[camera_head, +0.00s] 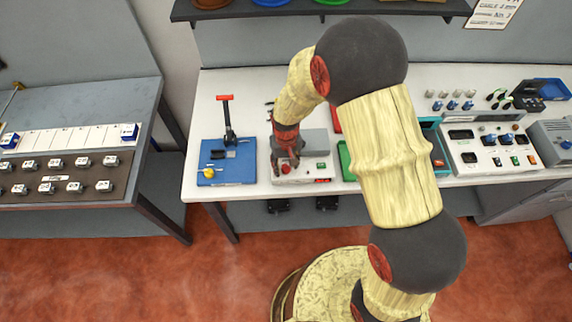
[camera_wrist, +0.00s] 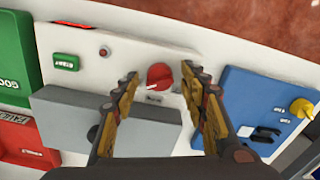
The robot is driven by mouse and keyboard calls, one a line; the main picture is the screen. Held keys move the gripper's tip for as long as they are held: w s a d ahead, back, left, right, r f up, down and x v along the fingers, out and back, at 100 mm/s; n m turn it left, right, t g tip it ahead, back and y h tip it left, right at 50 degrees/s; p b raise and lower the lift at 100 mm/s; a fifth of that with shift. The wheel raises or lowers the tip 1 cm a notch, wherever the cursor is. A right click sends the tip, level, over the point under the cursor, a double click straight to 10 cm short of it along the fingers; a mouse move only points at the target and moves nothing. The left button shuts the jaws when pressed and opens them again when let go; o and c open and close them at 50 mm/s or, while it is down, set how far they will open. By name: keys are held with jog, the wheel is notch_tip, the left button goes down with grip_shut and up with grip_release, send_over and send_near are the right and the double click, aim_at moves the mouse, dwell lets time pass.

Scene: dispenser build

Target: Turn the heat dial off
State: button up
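The heat dial (camera_wrist: 159,77) is a round red knob with a white pointer mark on a white panel (camera_wrist: 205,42). In the wrist view it lies between the fingertips of my gripper (camera_wrist: 160,71). The fingers are open, one on each side of the dial, with gaps showing; I cannot tell how high they are above the panel. In the head view my gripper (camera_head: 286,152) points down over the white unit (camera_head: 300,176), and the red dial (camera_head: 286,169) shows just below it.
A grey block (camera_wrist: 60,115) sits on the unit. A small green display (camera_wrist: 66,62) and a red light (camera_wrist: 103,52) are on the panel. A blue base with a lever (camera_head: 222,177) stands at left, with a yellow knob (camera_head: 208,173). Green and red items stand at right.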

jog(key=shift+c, duration=1.2)
jog(key=c, duration=0.7)
grip_shut()
jog(key=shift+n, duration=0.4)
jog(key=n, duration=0.4)
jog(key=shift+n+b, duration=0.3)
jog(key=n, duration=1.1)
jog(key=shift+n+b, duration=0.4)
jog(key=n, duration=0.6)
jog(key=shift+n, duration=0.3)
